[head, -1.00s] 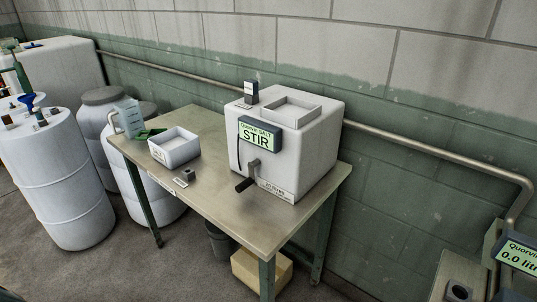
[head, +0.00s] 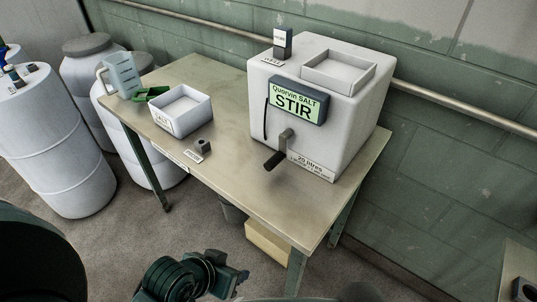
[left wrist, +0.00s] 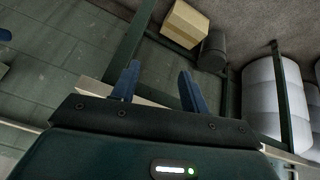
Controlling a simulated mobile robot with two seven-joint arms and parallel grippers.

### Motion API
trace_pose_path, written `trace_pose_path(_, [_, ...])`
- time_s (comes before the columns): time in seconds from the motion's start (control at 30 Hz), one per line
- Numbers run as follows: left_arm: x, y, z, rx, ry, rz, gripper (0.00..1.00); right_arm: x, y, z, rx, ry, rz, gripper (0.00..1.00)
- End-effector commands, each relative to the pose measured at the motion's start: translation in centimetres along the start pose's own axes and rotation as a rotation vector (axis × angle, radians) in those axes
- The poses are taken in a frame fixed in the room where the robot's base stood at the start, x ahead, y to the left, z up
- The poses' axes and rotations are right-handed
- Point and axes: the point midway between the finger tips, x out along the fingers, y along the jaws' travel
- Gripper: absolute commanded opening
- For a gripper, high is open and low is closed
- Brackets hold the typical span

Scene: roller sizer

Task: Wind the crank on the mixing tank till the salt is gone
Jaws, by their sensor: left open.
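The mixing tank (head: 345,125) is a white box on the bench with an open square hopper (head: 338,73) on top. Nothing touches the crank. My left arm shows at the bottom of the head view, below and in front of the bench. In the left wrist view my left gripper (left wrist: 157,84) has its two blue fingers apart, with nothing between them. My right gripper is not in view.
On the bench (head: 230,170) are a white tray labelled salt (head: 192,120), a jug (head: 122,75), a green item (head: 150,94) and a small dark block (head: 203,147). The front right bench top is clear. A cardboard box (head: 268,243) sits underneath; white drums (head: 55,140) stand left.

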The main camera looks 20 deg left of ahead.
Motion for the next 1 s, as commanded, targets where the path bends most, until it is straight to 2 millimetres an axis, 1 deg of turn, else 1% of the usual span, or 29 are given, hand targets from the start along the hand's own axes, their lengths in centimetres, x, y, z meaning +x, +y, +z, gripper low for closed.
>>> trace_pose_path(0.03, [-0.1,0.5,-0.1,-0.09,-0.026,0.044,0.45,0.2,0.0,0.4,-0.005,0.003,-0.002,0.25])
trace_pose_path(0.17, [0.0,2.4,-0.9,-0.332,-0.059,0.187,0.45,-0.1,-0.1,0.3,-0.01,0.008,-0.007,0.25])
trace_pose_path(0.27, [0.3,3.9,-2.2,-0.533,-0.061,0.311,0.45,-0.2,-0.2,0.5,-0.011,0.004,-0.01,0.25])
trace_pose_path(0.37, [0.6,5.2,-4.0,-0.777,-0.063,0.455,0.45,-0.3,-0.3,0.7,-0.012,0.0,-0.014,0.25])
trace_pose_path(0.47, [0.7,6.0,-6.6,-1.09,-0.075,0.63,0.45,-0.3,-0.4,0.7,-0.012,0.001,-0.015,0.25])
trace_pose_path(0.5, [0.7,5.9,-7.8,-1.24,-0.086,0.709,0.45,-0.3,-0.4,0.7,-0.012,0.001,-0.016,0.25])
trace_pose_path(0.57, [0.6,5.3,-9.9,-1.485,-0.106,0.834,0.45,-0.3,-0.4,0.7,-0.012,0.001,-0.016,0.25])
trace_pose_path(0.6, [0.7,4.7,-11.2,-1.654,-0.127,0.917,0.45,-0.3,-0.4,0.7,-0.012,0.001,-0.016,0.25])
trace_pose_path(0.63, [0.7,4.0,-12.1,-1.778,-0.143,0.976,0.45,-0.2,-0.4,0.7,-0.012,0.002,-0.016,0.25])
trace_pose_path(0.7, [0.9,2.0,-13.9,-2.048,-0.185,1.105,0.45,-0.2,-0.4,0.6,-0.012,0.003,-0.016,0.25])
trace_pose_path(0.8, [1.3,-0.9,-15.6,-2.365,-0.246,1.258,0.45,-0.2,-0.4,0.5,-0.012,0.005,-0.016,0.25])
trace_pose_path(0.9, [1.8,-3.1,-16.4,-2.578,-0.295,1.363,0.45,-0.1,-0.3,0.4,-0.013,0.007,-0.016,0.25])
trace_pose_path(1.0, [2.1,-4.3,-16.7,-2.687,-0.323,1.42,0.45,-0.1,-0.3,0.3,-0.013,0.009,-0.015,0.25])
